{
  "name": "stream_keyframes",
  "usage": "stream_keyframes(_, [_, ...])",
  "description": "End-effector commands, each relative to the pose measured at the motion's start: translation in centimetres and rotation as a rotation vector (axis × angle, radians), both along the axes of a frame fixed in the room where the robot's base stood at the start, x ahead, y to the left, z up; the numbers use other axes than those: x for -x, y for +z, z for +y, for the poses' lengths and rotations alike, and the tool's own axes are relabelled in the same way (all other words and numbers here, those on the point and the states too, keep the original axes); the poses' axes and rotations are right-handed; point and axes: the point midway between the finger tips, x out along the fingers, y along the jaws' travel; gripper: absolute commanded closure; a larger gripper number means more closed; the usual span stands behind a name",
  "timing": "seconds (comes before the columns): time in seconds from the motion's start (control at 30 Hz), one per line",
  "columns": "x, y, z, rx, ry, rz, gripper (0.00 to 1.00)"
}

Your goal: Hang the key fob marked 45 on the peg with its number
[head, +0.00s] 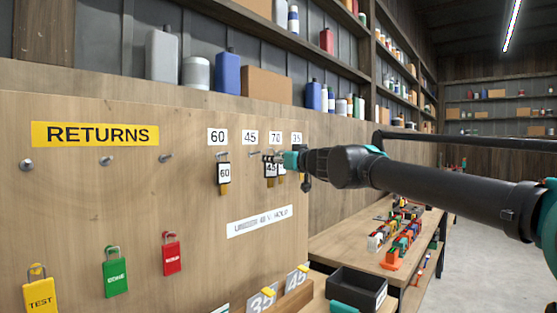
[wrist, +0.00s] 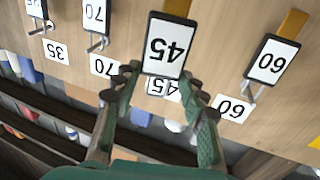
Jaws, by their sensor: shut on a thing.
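The fob marked 45 (wrist: 165,46) is black-framed with a white face and a tan tab. My gripper (wrist: 163,82) is shut on its ring end, and the fob shows upside down in the wrist view. In the head view the fob (head: 270,169) hangs under my gripper (head: 278,158), close to the board. The 45 label (head: 250,137) is on the board; in the wrist view this label (wrist: 160,88) is partly covered behind the fob. A peg tip (head: 254,154) shows below the label. I cannot tell whether the ring is around it.
The RETURNS pegs (head: 106,161) are empty. A shelf with bottles runs above; a bench (head: 350,240) stands right.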

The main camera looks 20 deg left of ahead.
Motion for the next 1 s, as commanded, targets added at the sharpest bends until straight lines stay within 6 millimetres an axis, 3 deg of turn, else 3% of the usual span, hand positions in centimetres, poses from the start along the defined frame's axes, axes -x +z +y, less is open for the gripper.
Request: stream_keyframes(1.0, [-2.1,-0.4,5.1,0.000,0.000,0.000,0.93])
